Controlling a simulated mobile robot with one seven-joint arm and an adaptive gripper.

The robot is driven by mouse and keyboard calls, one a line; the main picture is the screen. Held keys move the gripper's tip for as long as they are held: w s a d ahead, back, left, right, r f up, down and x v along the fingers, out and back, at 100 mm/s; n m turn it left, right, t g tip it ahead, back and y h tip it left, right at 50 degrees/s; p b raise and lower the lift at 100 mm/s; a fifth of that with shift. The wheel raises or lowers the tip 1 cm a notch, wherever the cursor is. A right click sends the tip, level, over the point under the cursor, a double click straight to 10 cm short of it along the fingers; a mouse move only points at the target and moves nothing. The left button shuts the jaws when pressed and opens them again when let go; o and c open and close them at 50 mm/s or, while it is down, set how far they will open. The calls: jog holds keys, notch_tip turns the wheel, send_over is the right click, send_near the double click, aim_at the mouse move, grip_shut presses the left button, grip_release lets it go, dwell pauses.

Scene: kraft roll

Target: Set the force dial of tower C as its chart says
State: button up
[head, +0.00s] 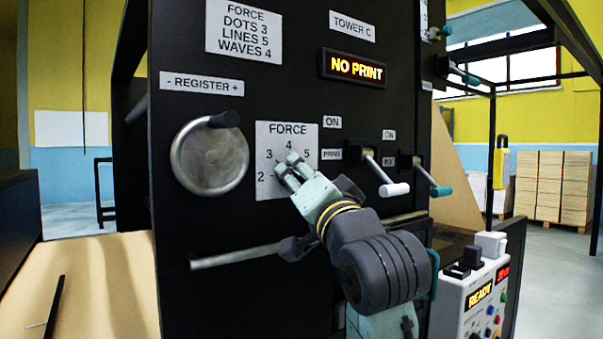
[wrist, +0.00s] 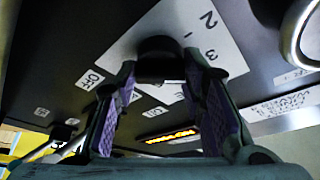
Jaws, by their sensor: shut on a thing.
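Tower C (head: 300,220) is a black panel with a "TOWER C" label (head: 352,27). Its white chart (head: 243,30) reads FORCE, DOTS 3, LINES 5, WAVES 4. Below it is the white FORCE dial plate (head: 272,143), with 2, 3, 4 and 5 readable in the head view. My gripper (head: 287,173) is at the lower middle of that plate and hides the knob there. In the wrist view, the fingers of my gripper (wrist: 160,82) are shut on the black dial knob (wrist: 158,52), with the plate (wrist: 207,28) behind. I cannot tell which number the knob points to.
A register handwheel (head: 209,155) is left of the dial. A white-handled lever (head: 394,189) and a teal-handled lever (head: 440,191) stick out right. A lit display (head: 352,68) reads NO PRINT. A console (head: 480,295) showing READY stands lower right. A metal bar (head: 235,257) runs below.

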jog(key=shift+m, duration=0.4)
jog(key=o, duration=1.2)
jog(key=v, duration=1.2)
jog(key=shift+s, duration=0.15)
